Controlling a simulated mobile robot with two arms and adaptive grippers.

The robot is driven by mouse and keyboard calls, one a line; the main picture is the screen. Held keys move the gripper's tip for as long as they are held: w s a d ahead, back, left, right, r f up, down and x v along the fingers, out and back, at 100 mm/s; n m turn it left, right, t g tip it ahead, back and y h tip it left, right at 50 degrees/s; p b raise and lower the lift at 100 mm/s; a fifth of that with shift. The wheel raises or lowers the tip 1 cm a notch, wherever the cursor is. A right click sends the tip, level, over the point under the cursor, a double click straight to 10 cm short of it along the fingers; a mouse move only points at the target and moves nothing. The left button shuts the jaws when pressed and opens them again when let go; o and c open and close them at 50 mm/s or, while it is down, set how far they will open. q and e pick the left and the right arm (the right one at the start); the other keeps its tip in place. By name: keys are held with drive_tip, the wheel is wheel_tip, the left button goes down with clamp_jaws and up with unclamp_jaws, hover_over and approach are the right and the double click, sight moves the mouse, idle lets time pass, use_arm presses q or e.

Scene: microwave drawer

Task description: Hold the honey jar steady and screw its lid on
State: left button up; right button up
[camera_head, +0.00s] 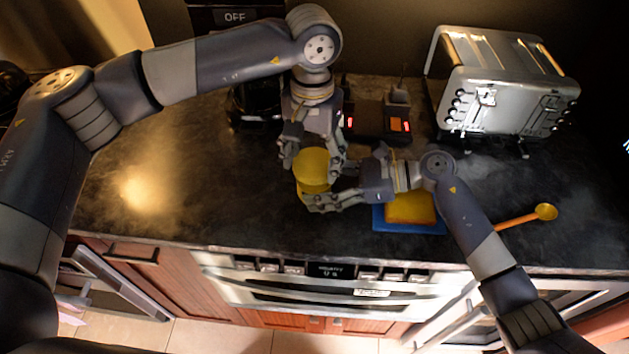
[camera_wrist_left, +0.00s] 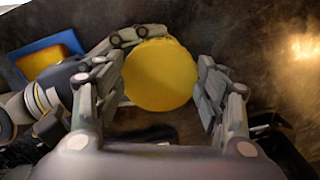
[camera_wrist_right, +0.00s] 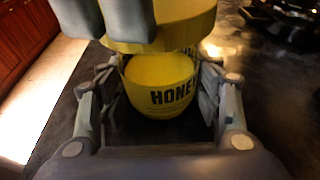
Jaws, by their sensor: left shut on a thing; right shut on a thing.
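The yellow honey jar (camera_wrist_right: 158,88), with black HONEY lettering, stands between the fingers of my right gripper (camera_wrist_right: 160,100), which is shut on it from the right side. The jar's rim shows in the right wrist view. The round yellow lid (camera_wrist_left: 160,75) is held from above by my left gripper (camera_wrist_left: 165,88), shut on its sides. In the right wrist view the lid (camera_wrist_right: 165,28) is above the jar's mouth; I cannot tell whether they touch. In the head view the lid (camera_head: 312,165) hides most of the jar.
A blue board with a yellow block (camera_head: 410,208) lies under my right wrist. A yellow spoon (camera_head: 545,212) lies to the right. A toaster (camera_head: 505,90) and a dark device with red lights (camera_head: 375,122) stand behind. The counter at left (camera_head: 180,170) is clear.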

use_arm(q)
drive_tip(key=m, duration=0.5)
drive_tip(key=shift+a+f, duration=0.1)
drive_tip(key=shift+f, duration=0.05)
drive_tip(key=shift+s, duration=0.1)
drive_tip(key=o, duration=1.1)
drive_tip(key=n, duration=0.9)
